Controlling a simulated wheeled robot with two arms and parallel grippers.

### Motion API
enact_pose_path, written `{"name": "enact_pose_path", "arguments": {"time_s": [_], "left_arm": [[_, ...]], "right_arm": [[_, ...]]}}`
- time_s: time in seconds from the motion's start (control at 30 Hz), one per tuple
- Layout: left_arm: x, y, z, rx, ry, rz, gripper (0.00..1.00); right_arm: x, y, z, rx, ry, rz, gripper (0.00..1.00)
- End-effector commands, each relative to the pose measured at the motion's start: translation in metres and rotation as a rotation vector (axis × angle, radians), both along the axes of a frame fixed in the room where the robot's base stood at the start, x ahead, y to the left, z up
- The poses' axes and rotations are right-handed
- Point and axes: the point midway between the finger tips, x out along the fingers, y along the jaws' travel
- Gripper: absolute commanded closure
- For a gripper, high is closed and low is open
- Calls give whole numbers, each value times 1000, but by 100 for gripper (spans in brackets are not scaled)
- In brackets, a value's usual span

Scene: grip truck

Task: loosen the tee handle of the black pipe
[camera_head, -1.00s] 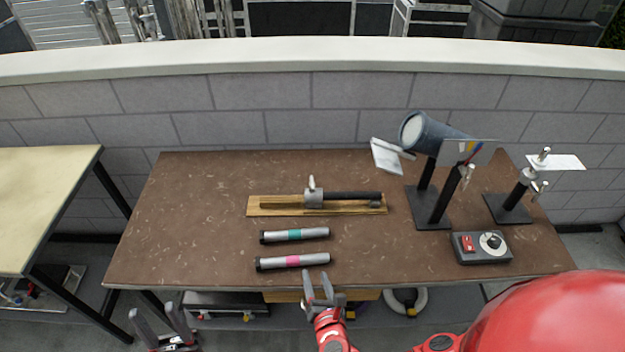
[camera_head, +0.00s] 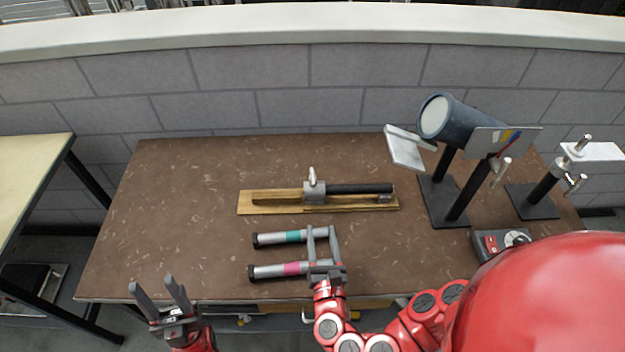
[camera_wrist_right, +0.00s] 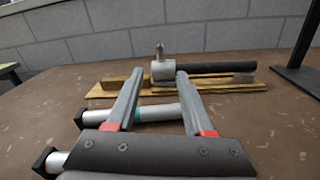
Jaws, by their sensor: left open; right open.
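The black pipe (camera_head: 360,189) lies on a wooden board (camera_head: 246,203) in the middle of the brown table. A grey metal clamp block (camera_head: 314,193) sits around the pipe's left end, with the upright silver tee handle (camera_head: 312,174) on top; the handle also shows in the right wrist view (camera_wrist_right: 159,50). My right gripper (camera_head: 322,230) is open and empty, in front of the board, over the right ends of two silver tubes. In its wrist view the clamp block (camera_wrist_right: 162,70) appears between the fingers, farther off. My left gripper (camera_head: 155,283) is open and empty at the table's front left edge.
Two silver tubes, one with a teal band (camera_head: 293,237) and one with a pink band (camera_head: 291,269), lie before the board. A blue lamp-like cylinder (camera_head: 458,120) on black stands and a control box (camera_head: 487,243) are at right. The table's left side is clear.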

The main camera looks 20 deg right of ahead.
Motion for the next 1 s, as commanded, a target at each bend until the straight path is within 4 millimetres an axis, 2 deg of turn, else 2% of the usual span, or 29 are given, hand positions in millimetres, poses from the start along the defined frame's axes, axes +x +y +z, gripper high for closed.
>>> {"name": "enact_pose_path", "arguments": {"time_s": [0.03, 0.17, 0.6, 1.0], "left_arm": [[0, 0, -3, 0, 0, 0, 50], [0, 0, 5, 0, 0, 0, 50], [0, 0, 37, 0, 0, 0, 50], [0, 0, 53, 0, 0, 0, 50]], "right_arm": [[2, 0, -4, 0, -1, 0, 48], [12, -2, 0, 1, -3, -3, 48], [90, -20, 1, -2, -1, -4, 48], [151, -32, -1, 0, -2, -1, 48]]}}
